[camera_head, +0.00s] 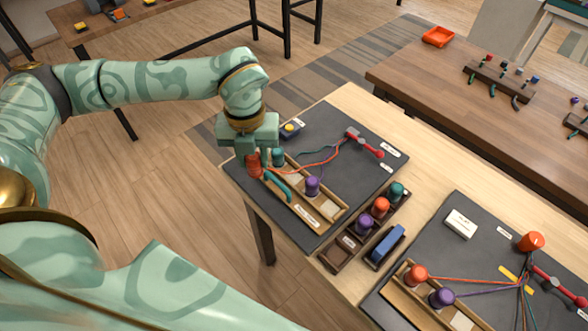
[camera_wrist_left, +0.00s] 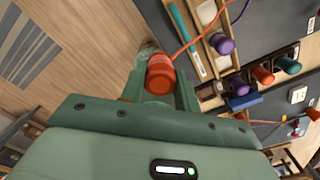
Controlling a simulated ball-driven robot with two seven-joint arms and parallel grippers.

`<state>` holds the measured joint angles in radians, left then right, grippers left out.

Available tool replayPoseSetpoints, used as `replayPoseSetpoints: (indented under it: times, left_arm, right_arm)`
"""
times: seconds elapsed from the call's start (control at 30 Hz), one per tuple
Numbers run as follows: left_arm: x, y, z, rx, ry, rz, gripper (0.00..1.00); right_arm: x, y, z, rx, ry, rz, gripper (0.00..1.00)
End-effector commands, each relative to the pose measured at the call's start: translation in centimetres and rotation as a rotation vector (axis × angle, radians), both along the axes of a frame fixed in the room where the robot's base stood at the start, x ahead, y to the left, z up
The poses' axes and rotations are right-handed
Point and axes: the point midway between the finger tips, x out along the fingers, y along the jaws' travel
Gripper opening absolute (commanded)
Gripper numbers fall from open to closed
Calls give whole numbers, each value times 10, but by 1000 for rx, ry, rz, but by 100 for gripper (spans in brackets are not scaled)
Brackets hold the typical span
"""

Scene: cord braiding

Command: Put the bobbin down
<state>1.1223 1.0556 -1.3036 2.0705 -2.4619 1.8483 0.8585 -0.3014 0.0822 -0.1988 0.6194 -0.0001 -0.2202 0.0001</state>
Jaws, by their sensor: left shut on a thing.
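My left gripper (camera_head: 254,158) is shut on an orange bobbin (camera_head: 254,168), held roughly upright at the left end of a light wooden rack (camera_head: 318,222). In the left wrist view, the orange bobbin (camera_wrist_left: 160,75) sits between the fingers, beside the rack's end; I cannot tell its exact height. An orange cord (camera_head: 315,162) runs from it towards a red clamp (camera_head: 366,144) on the dark mat (camera_head: 345,125). A purple bobbin (camera_head: 312,186) stands in the rack, and a teal bobbin (camera_head: 277,157) stands just behind the gripper. My right gripper is not in view.
A teal strip (camera_head: 278,185) lies along the rack. A dark wooden tray (camera_head: 336,258) with teal, orange and purple bobbins stands to the right, beside a blue block (camera_head: 388,244). A second mat (camera_head: 440,228) carries another corded setup. The table edge is close to the gripper.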

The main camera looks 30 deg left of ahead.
Motion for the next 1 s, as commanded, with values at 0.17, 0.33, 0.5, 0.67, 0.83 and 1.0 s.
replayPoseSetpoints:
  times: [0.17, 0.33, 0.5, 0.67, 0.83, 1.0]
  left_arm:
    - [50, -21, -27, 0, 1, -3, 8]
    - [80, -33, -63, 0, 4, -4, 8]
    - [95, -38, -79, 0, 1, -5, 8]
    - [103, -41, -89, 0, 1, -5, 8]
    - [102, -41, -117, 0, 3, -6, 8]
    - [102, -40, -117, 0, 0, -6, 8]
  right_arm:
    - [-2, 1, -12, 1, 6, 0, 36]
    - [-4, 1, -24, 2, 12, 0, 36]
    - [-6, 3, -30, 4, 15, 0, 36]
    - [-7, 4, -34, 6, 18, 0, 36]
    - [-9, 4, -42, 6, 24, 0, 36]
    - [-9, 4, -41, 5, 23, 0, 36]
